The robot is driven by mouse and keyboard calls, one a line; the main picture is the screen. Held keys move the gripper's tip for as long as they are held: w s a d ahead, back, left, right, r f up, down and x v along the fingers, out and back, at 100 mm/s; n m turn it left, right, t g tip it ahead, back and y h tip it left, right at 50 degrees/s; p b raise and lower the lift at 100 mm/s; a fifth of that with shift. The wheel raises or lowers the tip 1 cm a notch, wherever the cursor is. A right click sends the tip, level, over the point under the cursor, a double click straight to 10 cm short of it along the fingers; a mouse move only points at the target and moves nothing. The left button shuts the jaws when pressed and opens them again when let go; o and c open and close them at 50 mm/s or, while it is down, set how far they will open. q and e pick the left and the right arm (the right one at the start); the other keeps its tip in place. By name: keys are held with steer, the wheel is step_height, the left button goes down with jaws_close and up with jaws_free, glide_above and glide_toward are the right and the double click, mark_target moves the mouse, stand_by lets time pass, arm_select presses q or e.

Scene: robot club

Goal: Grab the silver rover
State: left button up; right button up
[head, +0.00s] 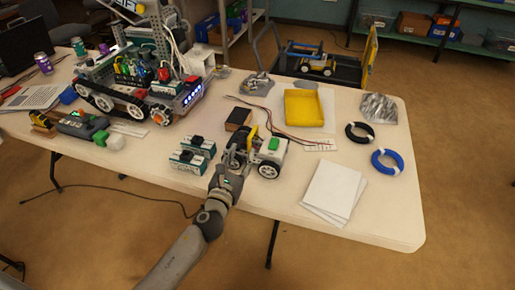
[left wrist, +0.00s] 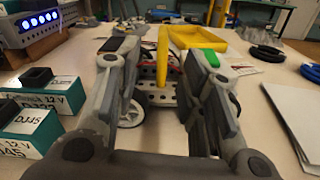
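The silver rover (head: 269,155) is a small wheeled vehicle with a pale grey body, a green block on top, a yellow upright post and white-hubbed wheels. It stands on the white table near its front edge. My left gripper (head: 236,158) is at the rover's left end in the head view. In the left wrist view my left gripper (left wrist: 155,65) is open. The rover's yellow post (left wrist: 162,55) and a wheel (left wrist: 131,115) show between the spread fingers. The right finger hides part of the rover; whether it touches is unclear. My right gripper is not in view.
Two teal-and-white boxes (head: 187,162) stand left of the gripper. A larger tracked robot (head: 135,90) is farther left. A yellow tray (head: 304,108) is behind the rover. Black and blue filament rings (head: 386,162) and white sheets (head: 333,190) lie to the right.

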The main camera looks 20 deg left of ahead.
mark_target(250, 136)
arm_select(q)
steer(key=shift+w+d+m, duration=0.15)
steer(key=shift+w+m, duration=0.15)
steer(key=shift+w, duration=0.15)
steer(key=w, duration=0.4)
steer(key=shift+w, duration=0.2)
steer(key=w, duration=0.5)
steer(key=shift+w+d+r, duration=0.2)
steer(key=shift+w+r, duration=0.05)
steer(key=shift+w, duration=0.05)
steer(key=shift+c, duration=0.2)
jaws_close()
steer(key=shift+r, duration=0.2)
